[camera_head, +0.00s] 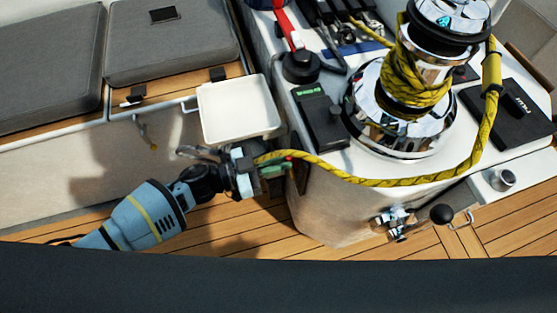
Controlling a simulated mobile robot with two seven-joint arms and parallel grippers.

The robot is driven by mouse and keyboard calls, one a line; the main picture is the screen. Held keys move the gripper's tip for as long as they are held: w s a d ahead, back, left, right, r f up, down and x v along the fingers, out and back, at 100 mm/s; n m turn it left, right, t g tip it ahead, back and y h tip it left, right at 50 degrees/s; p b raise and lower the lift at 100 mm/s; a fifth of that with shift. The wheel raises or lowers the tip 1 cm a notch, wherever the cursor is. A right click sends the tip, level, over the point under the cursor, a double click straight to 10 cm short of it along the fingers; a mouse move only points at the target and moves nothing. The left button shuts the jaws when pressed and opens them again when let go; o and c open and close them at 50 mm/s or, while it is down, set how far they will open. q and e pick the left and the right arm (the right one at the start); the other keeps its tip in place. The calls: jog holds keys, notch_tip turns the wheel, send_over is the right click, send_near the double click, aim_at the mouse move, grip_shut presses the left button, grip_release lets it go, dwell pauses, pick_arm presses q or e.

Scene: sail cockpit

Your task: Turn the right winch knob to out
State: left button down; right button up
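A chrome winch (408,110) with yellow-black rope (400,184) wound on its drum stands on the white console at the upper right. Just left of it is a black control box (322,117) with a small green display. A silver round knob (502,179) sits on the console's lower right face; I cannot tell which part is the right winch knob. My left gripper (272,169) is beside the console's left edge, below the white tray. The rope's end meets or overlaps it; whether the fingers grip it is unclear. My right gripper is out of view.
Grey cushions (172,42) lie on the bench at upper left. A white tray (238,110) juts out above my gripper. A chrome fitting (396,222) and a black ball handle (442,214) are below the console. A black tablet-like panel (508,112) lies right of the winch.

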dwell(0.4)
pick_arm(q)
jog(key=m+b, duration=0.1)
jog(key=m, duration=0.5)
jog(key=m+b, duration=0.1)
jog(key=m, duration=0.5)
jog(key=m+b, duration=0.1)
jog(key=m, duration=0.4)
jog(key=shift+s+d+f+m, duration=0.1)
jog(key=shift+s+f+m, duration=0.25)
jog(key=shift+f+m, duration=0.05)
dwell(0.4)
jog(key=c, duration=1.5)
grip_release()
